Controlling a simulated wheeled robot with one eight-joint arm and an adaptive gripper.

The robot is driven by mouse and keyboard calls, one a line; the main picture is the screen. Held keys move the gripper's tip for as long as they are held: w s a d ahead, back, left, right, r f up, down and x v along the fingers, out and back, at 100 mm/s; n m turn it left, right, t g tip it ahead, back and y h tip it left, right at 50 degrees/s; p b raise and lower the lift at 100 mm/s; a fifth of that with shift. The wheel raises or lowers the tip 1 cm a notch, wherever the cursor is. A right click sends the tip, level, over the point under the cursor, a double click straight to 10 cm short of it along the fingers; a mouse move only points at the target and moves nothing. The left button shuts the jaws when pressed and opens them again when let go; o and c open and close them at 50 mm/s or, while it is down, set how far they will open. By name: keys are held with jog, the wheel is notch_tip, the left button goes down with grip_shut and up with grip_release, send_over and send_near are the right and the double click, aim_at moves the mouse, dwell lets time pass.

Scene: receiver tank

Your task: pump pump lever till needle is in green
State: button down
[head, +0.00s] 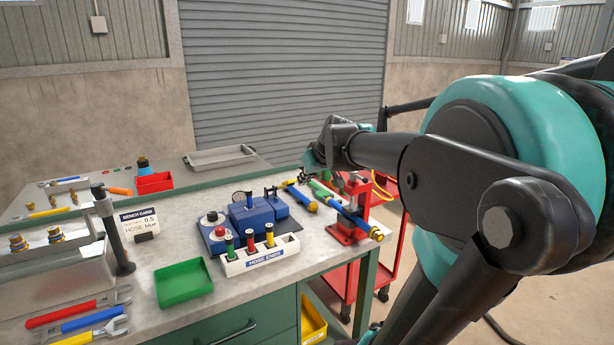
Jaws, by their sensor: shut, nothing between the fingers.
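A small round gauge (238,196) stands at the back of a blue block unit (252,216) on the bench. The gauge is too small to read its needle or any green band. A smaller blue unit with a black upright part (271,195) is just right of it; I cannot tell whether this is the pump lever. My gripper (306,175) is shut and empty, above the back edge of the bench, right of and behind the blue units. Its fingertips are small and dark in the view, and I cannot tell whether they touch anything.
A hose-ends rack (262,254), green tray (184,282) and bench card (139,223) stand in front and left.

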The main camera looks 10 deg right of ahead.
jog(key=shift+v, duration=1.4)
jog(key=shift+w+r, duration=0.1)
